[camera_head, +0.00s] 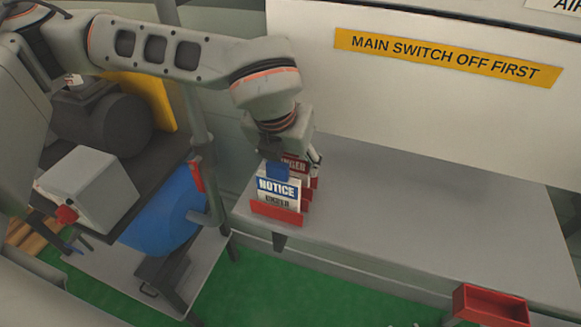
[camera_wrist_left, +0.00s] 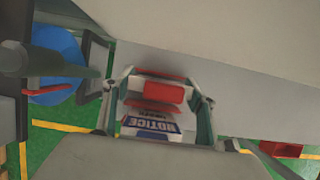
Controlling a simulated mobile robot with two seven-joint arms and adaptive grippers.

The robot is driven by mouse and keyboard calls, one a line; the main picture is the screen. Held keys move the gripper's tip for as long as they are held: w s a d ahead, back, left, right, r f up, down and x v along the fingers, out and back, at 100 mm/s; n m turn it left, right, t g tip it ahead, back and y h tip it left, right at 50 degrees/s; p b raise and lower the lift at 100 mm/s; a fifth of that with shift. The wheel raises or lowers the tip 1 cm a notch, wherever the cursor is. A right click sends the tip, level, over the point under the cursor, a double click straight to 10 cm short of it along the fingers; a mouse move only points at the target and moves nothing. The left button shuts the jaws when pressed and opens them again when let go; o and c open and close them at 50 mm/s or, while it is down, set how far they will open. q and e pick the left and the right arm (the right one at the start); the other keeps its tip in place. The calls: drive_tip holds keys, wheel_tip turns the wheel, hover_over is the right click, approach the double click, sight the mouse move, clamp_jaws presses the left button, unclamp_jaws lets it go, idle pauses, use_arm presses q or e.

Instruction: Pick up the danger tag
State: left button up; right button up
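The danger tag (camera_head: 296,165), red with white lettering, stands in a small red rack (camera_head: 277,213) on the grey shelf, partly hidden behind the blue-and-white NOTICE tag (camera_head: 278,190). My left gripper (camera_head: 293,160) is pointed down over the rack, right at the tags. In the left wrist view its two fingers (camera_wrist_left: 166,103) are spread wide, with tags between them; the NOTICE tag (camera_wrist_left: 150,126) shows upside down there. A red patch lies farther between the fingers; I cannot tell for sure that it is the danger tag. My right gripper is not in view.
The grey shelf (camera_head: 420,215) is clear to the right of the rack. A wall with a yellow sign (camera_head: 450,58) rises behind it. A red box (camera_head: 490,305) is at the lower right. Machinery with a blue rounded part (camera_head: 165,215) stands left of the shelf.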

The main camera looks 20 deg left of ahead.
use_arm(q)
drive_tip(key=shift+c, duration=0.9)
drive_tip(key=shift+r, duration=0.1)
